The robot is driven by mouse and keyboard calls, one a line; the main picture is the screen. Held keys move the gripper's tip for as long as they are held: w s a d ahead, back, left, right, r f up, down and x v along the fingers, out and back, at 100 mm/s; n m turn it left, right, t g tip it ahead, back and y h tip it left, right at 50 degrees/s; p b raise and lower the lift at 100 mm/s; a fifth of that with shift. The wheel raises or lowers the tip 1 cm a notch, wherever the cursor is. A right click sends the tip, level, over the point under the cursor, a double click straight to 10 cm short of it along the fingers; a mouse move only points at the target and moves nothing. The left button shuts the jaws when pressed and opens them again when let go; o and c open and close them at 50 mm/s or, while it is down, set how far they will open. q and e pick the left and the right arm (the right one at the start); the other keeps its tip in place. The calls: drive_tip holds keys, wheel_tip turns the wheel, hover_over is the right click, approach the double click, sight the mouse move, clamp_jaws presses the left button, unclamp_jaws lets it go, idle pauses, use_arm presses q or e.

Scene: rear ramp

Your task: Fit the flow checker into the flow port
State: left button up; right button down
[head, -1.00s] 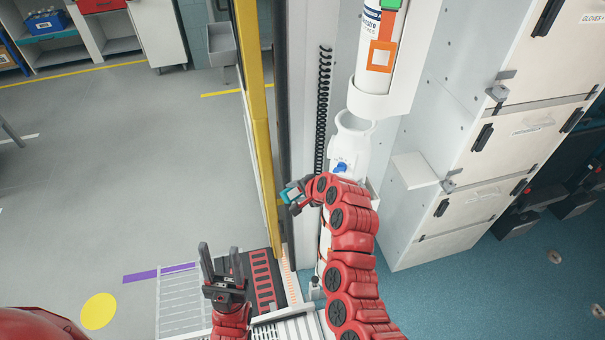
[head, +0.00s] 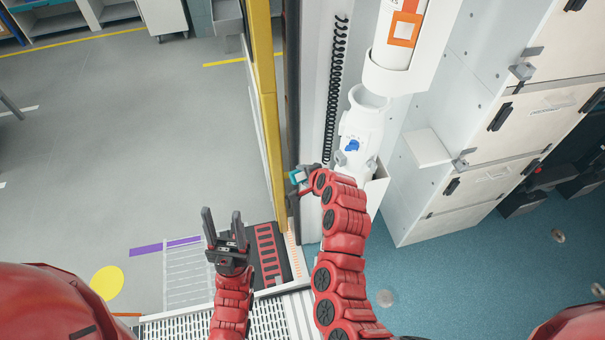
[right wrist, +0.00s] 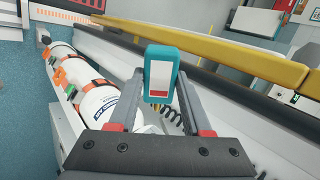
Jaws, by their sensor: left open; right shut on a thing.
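The flow checker looks to be the small teal and white device (right wrist: 162,75) with a red patch on its face. My right gripper (right wrist: 160,100) is shut on it and holds it up in the air. In the head view, the right gripper (head: 305,178) is beside the yellow-edged door post, with only a teal bit of the device (head: 297,177) showing. A blue fitting (head: 351,145) sits on a white bottle-shaped unit, up and right of the gripper and apart from it. I cannot tell whether it is the flow port. My left gripper (head: 224,228) is open and empty.
A white cylinder with an orange label (head: 405,30) hangs in a holder above the white unit (head: 365,115). A black coiled cord (head: 335,75) runs down the wall beside it. White cabinets (head: 500,130) stand at right. The yellow post (head: 266,100) is close at left.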

drive_tip(key=d, duration=0.1)
drive_tip(key=w+d+b, duration=0.2)
drive_tip(key=shift+f, duration=0.25)
drive_tip(key=shift+w+d+r+b, duration=0.25)
drive_tip(key=shift+w+d+b, duration=0.15)
drive_tip(key=shift+d+b, duration=0.25)
drive_tip(key=shift+w+d+f+b, duration=0.1)
drive_tip(key=shift+w+d+b, duration=0.25)
drive_tip(key=shift+d, duration=0.2)
drive_tip(key=shift+w+d+b, duration=0.25)
drive_tip(key=shift+d+b, duration=0.05)
drive_tip(key=shift+d, duration=0.2)
idle(1.0)
drive_tip(key=shift+w+d+b, duration=0.35)
drive_tip(key=shift+d+b, duration=0.05)
drive_tip(key=shift+d, duration=0.15)
drive_tip(key=shift+c, duration=1.3)
unclamp_jaws()
drive_tip(key=shift+s+d, duration=0.1)
